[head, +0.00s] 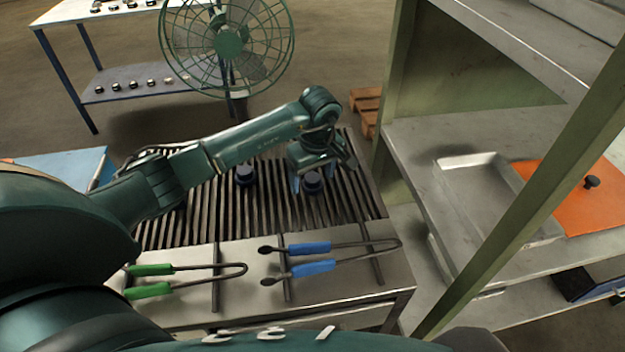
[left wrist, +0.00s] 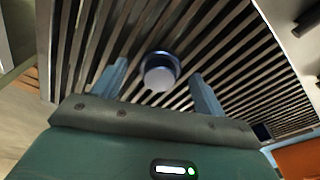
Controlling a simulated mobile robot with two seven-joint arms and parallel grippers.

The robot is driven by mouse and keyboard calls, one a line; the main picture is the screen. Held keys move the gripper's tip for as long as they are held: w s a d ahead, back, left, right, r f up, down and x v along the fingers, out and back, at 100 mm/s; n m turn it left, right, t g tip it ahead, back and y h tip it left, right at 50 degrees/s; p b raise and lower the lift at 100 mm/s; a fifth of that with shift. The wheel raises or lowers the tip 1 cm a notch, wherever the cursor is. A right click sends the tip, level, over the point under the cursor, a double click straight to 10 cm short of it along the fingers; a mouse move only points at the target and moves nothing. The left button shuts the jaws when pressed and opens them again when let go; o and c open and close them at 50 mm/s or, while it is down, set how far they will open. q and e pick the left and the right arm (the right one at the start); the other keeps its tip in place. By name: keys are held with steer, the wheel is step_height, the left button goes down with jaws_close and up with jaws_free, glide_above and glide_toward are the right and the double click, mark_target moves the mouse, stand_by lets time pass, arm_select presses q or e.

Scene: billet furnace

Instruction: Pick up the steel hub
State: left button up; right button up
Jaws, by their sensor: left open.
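A dark, round, stepped steel hub (head: 313,183) sits on the slatted grate (head: 215,212). A second, similar dark hub (head: 245,175) sits on the grate to its left; I cannot tell the two apart by material. My left gripper (head: 311,175) is open above the right-hand hub and partly covers it in the head view. In the left wrist view that hub (left wrist: 160,72) shows a pale round top and a dark flange, between the two blue fingers (left wrist: 158,80), with gaps on both sides. My right gripper is not in view.
Blue-handled tongs (head: 310,248) and green-handled tongs (head: 150,270) lie on the plate before the grate. A green frame post (head: 540,170) and a shelf with a metal tray (head: 495,200) stand at right. A fan (head: 228,43) stands behind.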

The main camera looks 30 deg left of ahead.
arm_select(q)
steer(key=shift+f, duration=0.4)
steer(key=shift+c, duration=0.2)
steer(key=shift+r, duration=0.1)
steer(key=c, duration=1.3)
